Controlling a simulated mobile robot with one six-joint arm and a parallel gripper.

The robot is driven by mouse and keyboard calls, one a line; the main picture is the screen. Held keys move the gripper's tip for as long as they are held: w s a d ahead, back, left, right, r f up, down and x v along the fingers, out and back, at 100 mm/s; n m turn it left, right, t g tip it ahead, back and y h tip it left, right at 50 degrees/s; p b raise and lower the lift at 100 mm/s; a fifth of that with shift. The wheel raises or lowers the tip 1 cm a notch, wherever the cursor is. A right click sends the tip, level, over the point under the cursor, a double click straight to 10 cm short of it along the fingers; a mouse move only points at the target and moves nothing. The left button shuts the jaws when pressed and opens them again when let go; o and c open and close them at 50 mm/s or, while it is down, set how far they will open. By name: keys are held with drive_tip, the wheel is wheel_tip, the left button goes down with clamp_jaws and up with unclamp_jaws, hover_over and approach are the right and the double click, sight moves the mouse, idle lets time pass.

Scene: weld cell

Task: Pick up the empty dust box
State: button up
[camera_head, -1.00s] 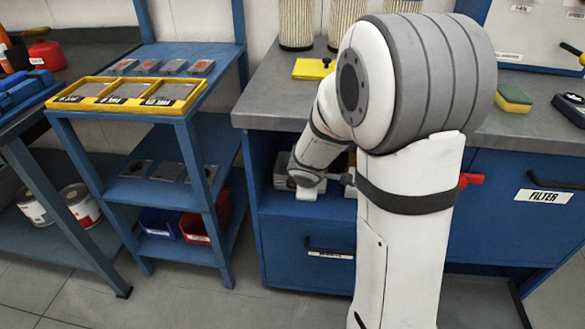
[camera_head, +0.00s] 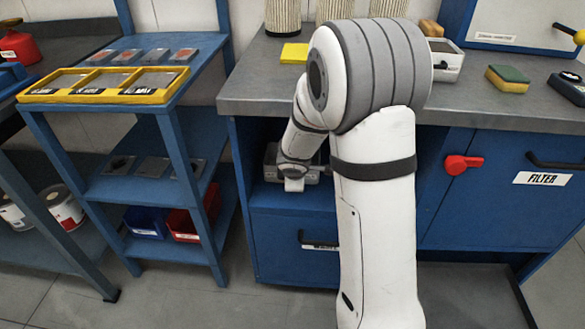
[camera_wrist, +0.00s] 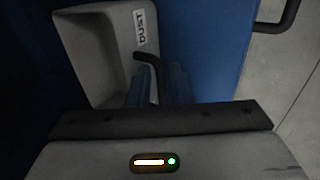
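In the wrist view a grey, open-topped box (camera_wrist: 100,50) bears a DUST label and has a black bent handle (camera_wrist: 146,62). Its visible inside looks bare, though shadowed. My gripper (camera_wrist: 160,84) has its two fingers close on either side of the handle, apparently shut on it. In the head view the box (camera_head: 270,164) shows partly in the open compartment of the blue cabinet, with my gripper (camera_head: 292,184) in front of it. My wrist hides much of the box.
Another pale box (camera_head: 447,68) with a black handle stands on the grey counter (camera_head: 262,84) behind my arm. A red lever (camera_head: 463,164) and a FILTER drawer (camera_head: 541,179) are to the right. A blue rack (camera_head: 150,188) stands left. Floor shows between rack and cabinet.

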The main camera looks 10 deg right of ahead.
clamp_jaws()
drive_tip(key=shift+r, duration=0.1)
idle(0.3)
